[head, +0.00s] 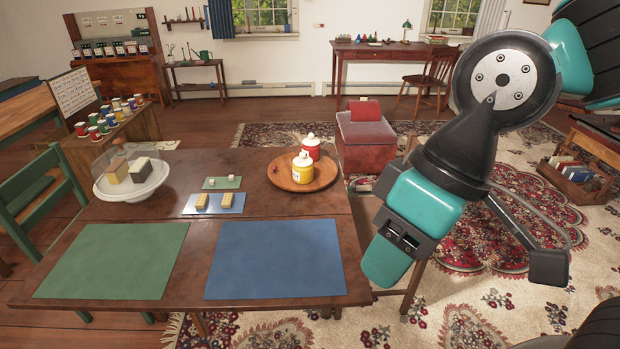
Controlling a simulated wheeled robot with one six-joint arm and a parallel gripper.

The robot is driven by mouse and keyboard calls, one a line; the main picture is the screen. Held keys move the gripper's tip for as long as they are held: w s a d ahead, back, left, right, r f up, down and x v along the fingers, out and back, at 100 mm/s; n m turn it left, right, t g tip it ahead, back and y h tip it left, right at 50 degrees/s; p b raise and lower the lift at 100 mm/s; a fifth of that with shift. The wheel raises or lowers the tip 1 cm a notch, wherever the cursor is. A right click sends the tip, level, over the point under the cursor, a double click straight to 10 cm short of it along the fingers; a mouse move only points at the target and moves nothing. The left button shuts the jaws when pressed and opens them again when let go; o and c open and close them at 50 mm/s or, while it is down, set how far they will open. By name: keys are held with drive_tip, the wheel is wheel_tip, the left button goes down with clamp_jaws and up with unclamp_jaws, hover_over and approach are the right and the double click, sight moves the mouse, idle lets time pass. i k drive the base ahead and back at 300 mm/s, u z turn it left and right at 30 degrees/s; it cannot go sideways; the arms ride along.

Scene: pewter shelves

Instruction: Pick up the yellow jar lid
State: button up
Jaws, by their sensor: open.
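A yellow jar (302,174) stands on a round wooden tray at the right back of the table. Its pale lid (302,158) with a small knob sits on top of it. A red jar (312,150) with a similar pale lid stands close behind it, partly hidden by it. My gripper (388,258) is at the right of the head view, off the table's right edge, to the right of the jars and nearer to me. It is open and apart from the lid; its fingertips are hard to make out.
The round tray (272,174) holds both jars. A cake stand (132,187) under a clear dome stands at the left. Green (115,260) and blue (275,260) mats lie flat in front. A red box (366,138) stands behind the table.

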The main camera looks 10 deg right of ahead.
sight(302, 160)
drive_tip(key=k, duration=0.6)
drive_tip(key=z, duration=1)
drive_tip(key=i, duration=1.5)
drive_tip(key=u, duration=0.8)
drive_tip(key=i, duration=0.8)
drive_tip(key=u, duration=0.95)
